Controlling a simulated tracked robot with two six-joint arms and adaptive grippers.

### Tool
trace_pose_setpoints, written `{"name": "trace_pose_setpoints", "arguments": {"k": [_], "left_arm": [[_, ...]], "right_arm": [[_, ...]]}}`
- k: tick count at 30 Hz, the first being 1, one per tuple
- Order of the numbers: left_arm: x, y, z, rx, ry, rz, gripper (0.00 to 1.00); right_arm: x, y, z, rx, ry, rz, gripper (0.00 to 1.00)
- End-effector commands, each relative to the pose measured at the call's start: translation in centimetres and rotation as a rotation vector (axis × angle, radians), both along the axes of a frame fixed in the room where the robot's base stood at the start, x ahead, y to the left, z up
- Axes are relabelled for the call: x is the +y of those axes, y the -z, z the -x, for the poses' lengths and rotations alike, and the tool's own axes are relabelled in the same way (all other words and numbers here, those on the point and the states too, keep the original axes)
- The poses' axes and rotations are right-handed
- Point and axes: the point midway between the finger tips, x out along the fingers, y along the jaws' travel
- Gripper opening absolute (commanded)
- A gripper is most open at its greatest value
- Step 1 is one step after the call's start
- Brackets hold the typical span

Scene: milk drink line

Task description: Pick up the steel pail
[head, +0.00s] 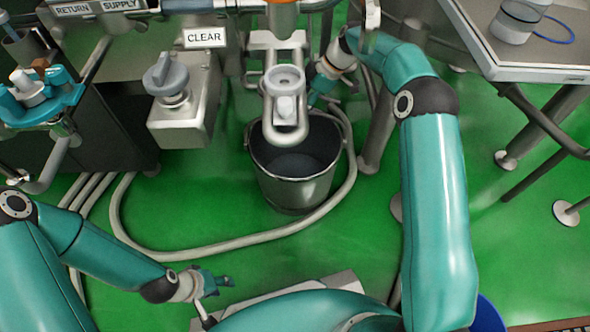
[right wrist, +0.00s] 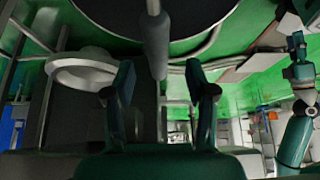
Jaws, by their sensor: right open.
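The steel pail (head: 292,188) stands upright on the green floor, below a steel outlet fitting (head: 285,85). My right gripper (head: 318,92) is at the pail's far right rim in the head view, partly hidden by the fitting. In the right wrist view its two fingers (right wrist: 160,82) are apart. The pail's handle grip (right wrist: 155,45) points down from the dark pail (right wrist: 205,18) between the fingers, with gaps on both sides. I cannot tell how deep it sits. My left gripper (head: 218,285) is low at the front, away from the pail; its fingers are too small to read.
A pale hose (head: 235,243) loops on the floor around the pail. A grey valve box (head: 180,120) with a knob stands left of it. A steel table (head: 540,62) is at the upper right. Green floor is open right of my right arm.

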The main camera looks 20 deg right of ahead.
Motion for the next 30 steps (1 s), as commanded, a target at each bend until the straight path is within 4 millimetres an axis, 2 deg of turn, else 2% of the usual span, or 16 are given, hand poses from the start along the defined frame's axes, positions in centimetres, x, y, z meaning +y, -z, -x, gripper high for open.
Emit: {"name": "trace_pose_setpoints", "arguments": {"k": [5,13,22,23,30], "left_arm": [[0.0,0.8,0.0,0.000,0.000,0.000,0.40],[0.0,3.0,0.0,0.000,0.000,0.000,0.40],[0.0,3.0,0.0,0.000,0.000,0.000,0.40],[0.0,3.0,0.0,0.000,0.000,0.000,0.40],[0.0,3.0,0.0,0.000,0.000,0.000,0.40]], "right_arm": [[0.3,1.2,-0.1,0.001,0.000,0.000,0.56],[1.5,4.7,-0.7,0.002,-0.001,0.000,0.56],[1.8,5.0,-0.9,0.000,0.001,0.000,0.56],[1.8,5.0,-0.9,0.000,0.001,0.000,0.54],[1.8,5.0,-0.9,0.000,0.001,0.000,0.14]]}}
